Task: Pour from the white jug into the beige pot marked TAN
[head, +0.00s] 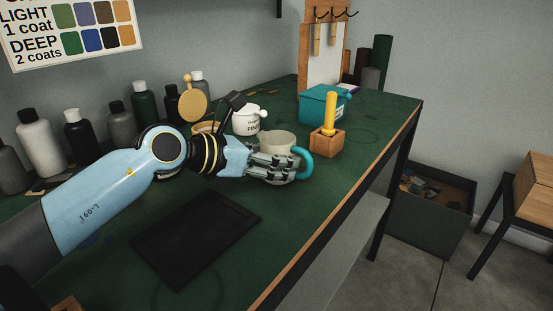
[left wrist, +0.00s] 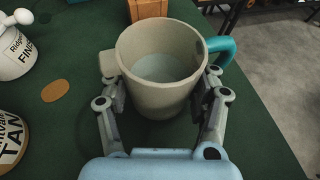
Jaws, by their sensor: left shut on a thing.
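The white jug (head: 279,143), off-white with a teal handle, is between the fingers of my left gripper (head: 270,168) in the head view. In the left wrist view the jug (left wrist: 160,62) stands upright with its mouth open and a pale content inside. The fingers of my left gripper (left wrist: 162,100) are shut on its two sides. I cannot tell whether its base touches the table. The pot marked TAN (left wrist: 12,138) is at the lower left of the wrist view, cut by the edge. In the head view the pot (head: 206,128) is mostly hidden behind my left arm.
A white pot with lettering (head: 246,121) stands behind the jug. A wooden block with a yellow handle (head: 327,141) and a teal box (head: 322,104) are to the right. Several bottles (head: 40,143) line the wall. A dark flat mat (head: 195,240) lies in front.

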